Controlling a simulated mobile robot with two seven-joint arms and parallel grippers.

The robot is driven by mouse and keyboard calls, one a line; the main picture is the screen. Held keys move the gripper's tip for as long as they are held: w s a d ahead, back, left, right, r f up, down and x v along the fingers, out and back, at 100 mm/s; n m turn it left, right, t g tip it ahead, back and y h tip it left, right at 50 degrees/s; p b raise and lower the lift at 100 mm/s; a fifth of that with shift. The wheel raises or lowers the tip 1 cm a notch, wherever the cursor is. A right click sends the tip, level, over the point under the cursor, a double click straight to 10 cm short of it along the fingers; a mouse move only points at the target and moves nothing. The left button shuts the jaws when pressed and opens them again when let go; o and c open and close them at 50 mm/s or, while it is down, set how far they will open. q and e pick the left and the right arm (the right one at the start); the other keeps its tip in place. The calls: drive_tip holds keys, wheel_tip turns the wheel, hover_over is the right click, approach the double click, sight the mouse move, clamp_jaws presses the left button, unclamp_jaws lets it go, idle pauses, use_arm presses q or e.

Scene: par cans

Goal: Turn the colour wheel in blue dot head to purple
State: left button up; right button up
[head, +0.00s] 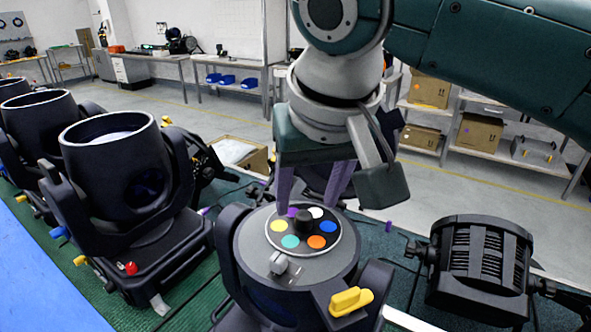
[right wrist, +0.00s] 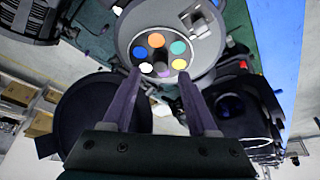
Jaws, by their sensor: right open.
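The colour wheel (head: 269,238) is a dark disc with yellow, purple, white, blue, orange and teal dots around a black centre knob (head: 303,223). It sits on top of an open grey-topped lamp head (head: 332,272) at the front middle. My right gripper (head: 310,203) is open and empty, pointing down over the wheel's far edge. In the right wrist view, the fingers (right wrist: 160,74) straddle the purple side of the wheel (right wrist: 148,56). Contact cannot be told. No separate blue marker is clear on this head. My left gripper is out of view.
A grey latch (head: 280,265) and a yellow lever (head: 350,301) stand on the near side of the head. Black par cans (head: 122,180) line the left, and a finned lamp (head: 480,268) lies to the right. A blue surface (head: 40,285) fills the lower left.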

sight(304, 215)
drive_tip(key=shift+x, duration=1.7)
drive_tip(key=shift+c, duration=0.2)
clamp_jaws()
